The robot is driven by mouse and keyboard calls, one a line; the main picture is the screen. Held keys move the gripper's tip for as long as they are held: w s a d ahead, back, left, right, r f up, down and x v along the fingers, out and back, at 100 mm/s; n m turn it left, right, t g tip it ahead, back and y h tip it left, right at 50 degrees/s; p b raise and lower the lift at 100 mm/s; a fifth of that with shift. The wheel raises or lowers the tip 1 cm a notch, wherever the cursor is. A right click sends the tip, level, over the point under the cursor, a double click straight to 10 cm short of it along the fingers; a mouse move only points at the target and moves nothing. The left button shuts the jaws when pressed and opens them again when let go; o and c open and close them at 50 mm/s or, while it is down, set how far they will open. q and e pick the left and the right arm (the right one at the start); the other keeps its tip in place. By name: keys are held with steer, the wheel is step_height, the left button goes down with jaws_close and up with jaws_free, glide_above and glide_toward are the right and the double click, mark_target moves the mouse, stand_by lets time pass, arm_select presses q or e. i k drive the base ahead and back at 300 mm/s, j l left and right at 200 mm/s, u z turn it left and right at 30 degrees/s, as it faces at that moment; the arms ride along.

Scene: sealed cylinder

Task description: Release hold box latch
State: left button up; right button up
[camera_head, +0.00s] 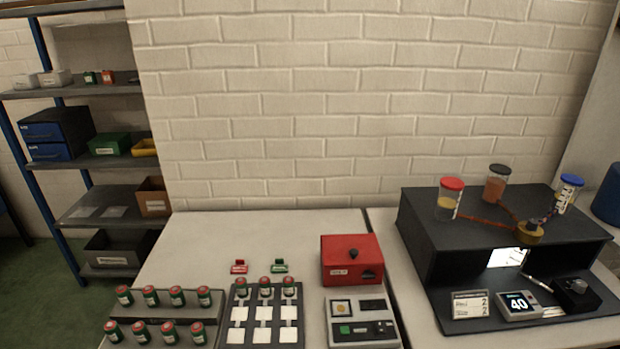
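A red box (340,262), which looks like the hold box, stands on the pale table (200,240) right of centre. It has a black knob (353,254) on its top. A small dark part (368,274), perhaps the latch, sits on its front right beside a white label. The lid looks closed. Neither my left nor my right gripper shows in the head view, and nothing touches the box.
A device with a green button (360,331) stands in front of the box. Red-capped cylinders fill a grey rack (215,307) and the back row of a white-squared tray (276,312). Small red and green tags lie behind. A black station (420,230) with jars stands right. Shelves (75,92) stand left.

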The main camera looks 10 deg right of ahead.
mark_target(367, 274)
steer(key=i+j+z, duration=0.6)
steer(key=z, duration=0.15)
steer(key=i+j+z, duration=0.35)
steer(key=j, duration=0.15)
steer(key=k+l, duration=0.05)
steer(key=k, duration=0.05)
